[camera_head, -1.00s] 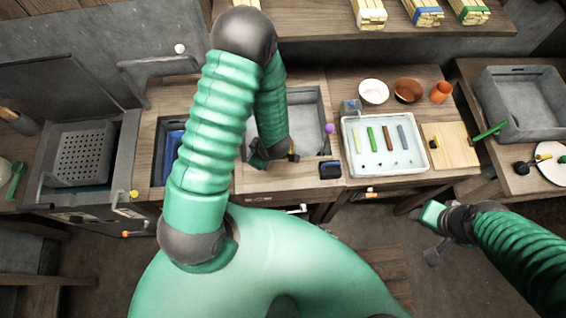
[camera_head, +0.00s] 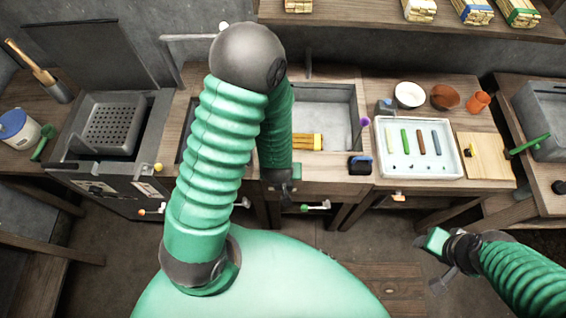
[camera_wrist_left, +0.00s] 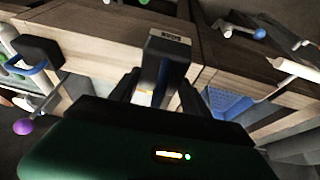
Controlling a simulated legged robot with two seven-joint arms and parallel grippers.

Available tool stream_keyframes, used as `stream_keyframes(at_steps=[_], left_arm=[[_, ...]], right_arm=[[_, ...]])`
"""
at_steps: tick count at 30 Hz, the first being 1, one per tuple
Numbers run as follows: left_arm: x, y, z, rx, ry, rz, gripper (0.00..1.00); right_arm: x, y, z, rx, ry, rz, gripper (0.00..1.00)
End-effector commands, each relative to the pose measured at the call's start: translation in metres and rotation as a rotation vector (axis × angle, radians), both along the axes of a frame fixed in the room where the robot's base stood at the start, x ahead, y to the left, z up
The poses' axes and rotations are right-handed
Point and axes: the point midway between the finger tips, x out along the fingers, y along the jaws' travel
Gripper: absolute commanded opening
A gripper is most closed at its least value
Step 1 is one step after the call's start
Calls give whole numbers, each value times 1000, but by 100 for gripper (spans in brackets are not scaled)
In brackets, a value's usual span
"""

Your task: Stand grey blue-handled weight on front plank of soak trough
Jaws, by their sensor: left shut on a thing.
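A second, black weight with a blue handle (camera_head: 357,166) stands at the plank's right end, and at left in the wrist view (camera_wrist_left: 40,50). My right gripper (camera_head: 440,282) hangs low at right; its jaws are unclear.
A yellow bundle (camera_head: 308,142) lies in the trough, and a purple ball (camera_head: 365,122) is by its right side. A white tray (camera_head: 386,174) with several coloured bars stands to the right. A blue-lined basin, seen in the wrist view (camera_wrist_left: 225,104), adjoins on the left.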

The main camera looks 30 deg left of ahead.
Motion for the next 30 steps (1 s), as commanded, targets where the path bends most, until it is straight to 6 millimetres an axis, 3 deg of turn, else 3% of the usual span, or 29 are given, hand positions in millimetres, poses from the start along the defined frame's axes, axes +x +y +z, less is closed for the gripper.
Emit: stream_keyframes(at_steps=[6, 11, 19, 27, 28, 30], left_arm=[[38, 37, 0, 2, -1, 3, 0], [57, 54, -5, 3, 1, 0, 0], [57, 57, -40, 0, 2, 0, 0], [58, 57, -42, 2, 0, -1, 0], [57, 57, -43, 1, 2, -1, 56], [57, 57, -43, 1, 2, -1, 65]], right_arm=[[0, 0, 13, 0, -1, 0, 50], [0, 0, 17, 0, 0, 0, 50], [0, 0, 22, 0, 0, 0, 50], [0, 0, 21, 0, 0, 0, 50], [0, 0, 20, 0, 0, 0, 50], [0, 0, 21, 0, 0, 0, 50]])
